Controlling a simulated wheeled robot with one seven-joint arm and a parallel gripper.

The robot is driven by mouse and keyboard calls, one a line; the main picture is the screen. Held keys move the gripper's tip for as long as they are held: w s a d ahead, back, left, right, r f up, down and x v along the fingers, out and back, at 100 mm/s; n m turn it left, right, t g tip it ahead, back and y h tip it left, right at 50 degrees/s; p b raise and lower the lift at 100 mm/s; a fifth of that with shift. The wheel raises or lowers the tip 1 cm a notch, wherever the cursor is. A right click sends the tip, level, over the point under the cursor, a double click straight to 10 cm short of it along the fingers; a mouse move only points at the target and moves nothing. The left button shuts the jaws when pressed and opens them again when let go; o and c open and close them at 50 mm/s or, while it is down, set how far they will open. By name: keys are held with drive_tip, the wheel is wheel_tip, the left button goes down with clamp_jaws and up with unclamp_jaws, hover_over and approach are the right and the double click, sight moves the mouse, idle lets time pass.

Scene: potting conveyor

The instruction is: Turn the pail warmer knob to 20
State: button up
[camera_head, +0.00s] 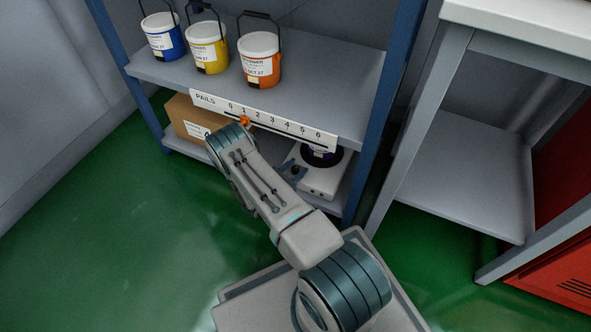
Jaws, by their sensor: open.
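The pail warmer (317,182) is a white box on the lower shelf, under the scale strip. A small dark knob (296,170) shows on its front left, partly shaded; its setting is too small to read. A dark round item with a pale label (322,157) is on top of the warmer, its upper part hidden by the strip. My arm rises from the bottom right and reaches toward the shelf, left of the warmer. I cannot make out my gripper; the arm's far end is hidden behind its bent joint.
The upper shelf (335,78) holds a blue pail (163,38), a yellow pail (207,48) and an orange pail (259,60). A PAILS scale strip (300,128) has an orange marker (245,121) near 1. A cardboard box (190,118) stands lower left. Blue posts (383,110) flank the shelves.

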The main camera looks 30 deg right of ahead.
drive_tip(key=c, duration=1)
drive_tip(key=shift+r+n+t+p, duration=0.1)
drive_tip(key=shift+n+t+p, duration=0.3)
drive_tip(key=shift+t, duration=0.2)
drive_tip(key=n+t+y+p, duration=0.2)
drive_tip(key=t, duration=0.1)
drive_tip(key=shift+r+n+y, duration=0.1)
drive_tip(key=shift+n+y, duration=0.2)
drive_tip(key=shift+n+t+y+p, duration=1.2)
drive_tip(key=shift+t+y+p, duration=0.1)
drive_tip(key=shift+t, duration=0.3)
drive_tip(key=shift+f+y, duration=0.2)
drive_tip(key=shift+y, duration=0.1)
drive_tip(key=o, duration=1)
